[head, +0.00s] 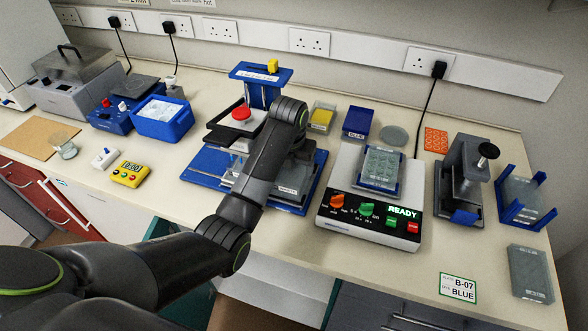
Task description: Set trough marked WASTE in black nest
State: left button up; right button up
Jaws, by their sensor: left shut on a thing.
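My left arm reaches in from the lower left and bends down over the blue deck (208,176). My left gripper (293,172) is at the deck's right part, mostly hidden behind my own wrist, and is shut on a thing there. A pale label (288,189) shows just below it, seemingly on the trough marked WASTE; its print is too small to read surely. I cannot tell whether the trough touches the deck. The black nest cannot be made out clearly; my arm covers much of the deck. My right gripper is not in view.
Behind the deck stand a blue press stand (262,75), a yellow-filled tray (321,118) and a blue bin (359,122). A white READY device (372,217) is close on the right. A grey press (462,180) stands farther right. The left front holds a yellow timer (130,173).

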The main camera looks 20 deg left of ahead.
aim_at(291, 180)
pick_arm(q)
jog(key=shift+s+a+r, duration=0.1)
jog(key=shift+s+a, duration=0.05)
jog(key=shift+f, duration=0.2)
jog(key=o, duration=0.7)
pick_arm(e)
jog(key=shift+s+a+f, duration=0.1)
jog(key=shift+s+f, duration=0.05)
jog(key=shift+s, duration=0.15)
pick_arm(q)
jog(key=shift+r, duration=0.45)
notch_tip(291, 180, up, 3)
jog(key=shift+s+r, duration=0.1)
jog(key=shift+r, duration=0.1)
jog(key=shift+s+r+p, duration=0.2)
jog(key=shift+r+p, duration=1.15)
jog(key=shift+p, duration=0.1)
jog(key=shift+s+r+p, duration=0.2)
jog(key=shift+r+p, duration=1.15)
jog(key=shift+p, duration=0.1)
jog(key=shift+s+r+p, duration=0.2)
jog(key=shift+r+p, duration=1.15)
jog(key=shift+p, duration=0.1)
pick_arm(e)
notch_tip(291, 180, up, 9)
